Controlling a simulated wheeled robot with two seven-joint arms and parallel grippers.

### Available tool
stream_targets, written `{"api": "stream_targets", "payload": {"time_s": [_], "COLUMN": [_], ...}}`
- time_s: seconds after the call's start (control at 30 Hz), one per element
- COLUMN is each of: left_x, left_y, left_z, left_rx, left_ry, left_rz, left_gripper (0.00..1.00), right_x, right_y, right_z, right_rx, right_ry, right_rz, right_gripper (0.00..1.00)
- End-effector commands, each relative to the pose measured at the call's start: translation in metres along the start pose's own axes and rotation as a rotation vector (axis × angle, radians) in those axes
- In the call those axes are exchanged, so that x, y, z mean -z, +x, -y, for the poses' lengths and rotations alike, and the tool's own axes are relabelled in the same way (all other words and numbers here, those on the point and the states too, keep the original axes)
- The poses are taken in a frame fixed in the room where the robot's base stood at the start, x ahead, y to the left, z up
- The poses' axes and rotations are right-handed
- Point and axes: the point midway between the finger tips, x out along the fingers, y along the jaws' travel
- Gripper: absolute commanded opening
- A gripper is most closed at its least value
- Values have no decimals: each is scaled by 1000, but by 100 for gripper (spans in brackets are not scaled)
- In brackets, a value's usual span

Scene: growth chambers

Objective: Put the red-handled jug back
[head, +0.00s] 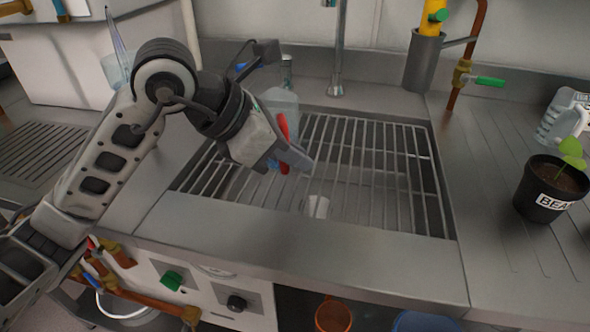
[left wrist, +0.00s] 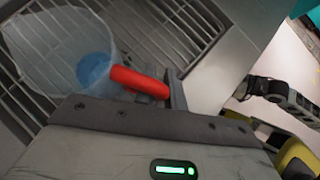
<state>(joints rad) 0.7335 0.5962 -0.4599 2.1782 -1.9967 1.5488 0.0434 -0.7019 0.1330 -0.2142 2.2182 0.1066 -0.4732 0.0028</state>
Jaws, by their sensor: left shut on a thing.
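The red-handled jug is a clear, see-through vessel (head: 281,103) with a red handle (head: 283,129). My left gripper (head: 287,160) is shut on the handle and holds the jug over the sink grate (head: 370,165). The gripper and wrist hide part of the jug in the head view. In the left wrist view the clear body (left wrist: 50,40) and red handle (left wrist: 140,82) lie at the fingers, with a blue patch showing at the jug. A dark arm end (left wrist: 262,88) at the right there may be my right gripper; its jaws are unclear.
A small whitish cup (head: 317,206) is on the grate. A tap (head: 337,60) rises behind the sink. On the right counter stand a labelled plant pot (head: 545,195) and another clear jug with a white handle (head: 560,118). The counter between sink and pot is clear.

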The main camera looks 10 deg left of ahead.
Motion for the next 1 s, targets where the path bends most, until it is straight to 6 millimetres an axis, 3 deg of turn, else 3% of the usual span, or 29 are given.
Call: {"api": "stream_targets", "payload": {"time_s": [0.37,0.83,0.87,0.9,1.0], "left_x": [23,29,28,28,28], "left_y": [32,38,37,37,37], "left_z": [-8,-8,-8,-8,-8], "left_rx": [1,-1,-1,0,0], "left_ry": [-2,1,0,0,0], "left_rz": [0,2,1,1,1], "left_gripper": [0,0,20,31,33], "right_x": [2,-5,-4,-4,-4], "right_y": [-1,2,1,0,0], "right_z": [0,-1,0,0,0], "right_rx": [0,1,1,1,1], "right_ry": [-2,-4,-5,-5,-5], "right_rz": [-5,1,2,2,3], "right_gripper": [36,36,36,36,36]}}
